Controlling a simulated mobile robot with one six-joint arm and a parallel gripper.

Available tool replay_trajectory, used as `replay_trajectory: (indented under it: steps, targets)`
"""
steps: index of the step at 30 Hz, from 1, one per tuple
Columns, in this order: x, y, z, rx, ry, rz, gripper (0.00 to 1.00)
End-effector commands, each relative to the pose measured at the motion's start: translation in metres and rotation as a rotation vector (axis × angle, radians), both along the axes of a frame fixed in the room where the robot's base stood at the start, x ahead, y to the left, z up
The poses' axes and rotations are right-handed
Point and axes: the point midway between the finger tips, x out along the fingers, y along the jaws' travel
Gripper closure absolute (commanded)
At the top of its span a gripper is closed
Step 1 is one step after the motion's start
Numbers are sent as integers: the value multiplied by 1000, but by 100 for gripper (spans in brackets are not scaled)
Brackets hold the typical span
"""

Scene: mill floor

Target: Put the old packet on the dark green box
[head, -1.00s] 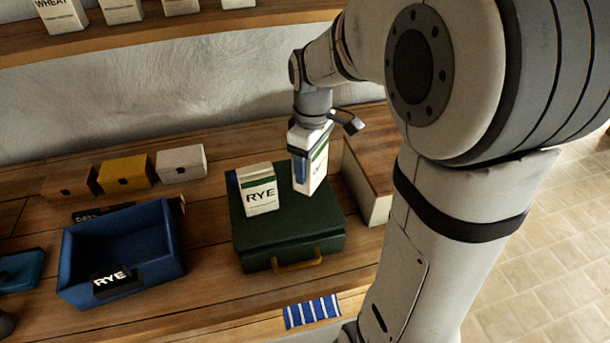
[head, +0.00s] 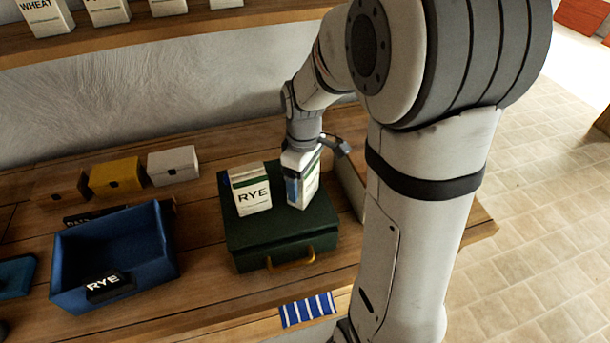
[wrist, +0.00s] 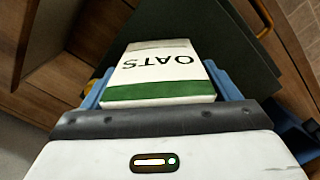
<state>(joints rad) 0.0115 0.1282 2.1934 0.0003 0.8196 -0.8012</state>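The dark green box (head: 288,243), with a yellow handle, lies on the wooden bench in the head view; part of it shows in the wrist view (wrist: 250,62). A white RYE packet (head: 252,199) stands upright on its left part. My gripper (head: 296,183) has its blue fingers shut on a white packet with a green band (head: 309,183). The wrist view reads OATS on this packet (wrist: 160,68). It is upright over the box's right part, its base at or very near the lid; I cannot tell if it touches. No mark tells which packet is the old one.
A blue tray labelled RYE (head: 165,262) stands left of the box. An open wooden compartment (head: 350,178) is close to the right. A striped blue cloth (head: 308,310) lies at the front. Packets line the shelf above.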

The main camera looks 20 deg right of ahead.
Motion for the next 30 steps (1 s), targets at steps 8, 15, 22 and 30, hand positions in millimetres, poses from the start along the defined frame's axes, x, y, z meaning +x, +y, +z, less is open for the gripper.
replay_trajectory:
  steps: [8,15,22,30]
  targets:
    - [0,0,0,0,0,-1,6]
    - [1,-1,10,0,-3,-1,6]
    - [1,-1,55,0,-6,-2,6]
    - [1,-1,106,0,-3,-2,6]
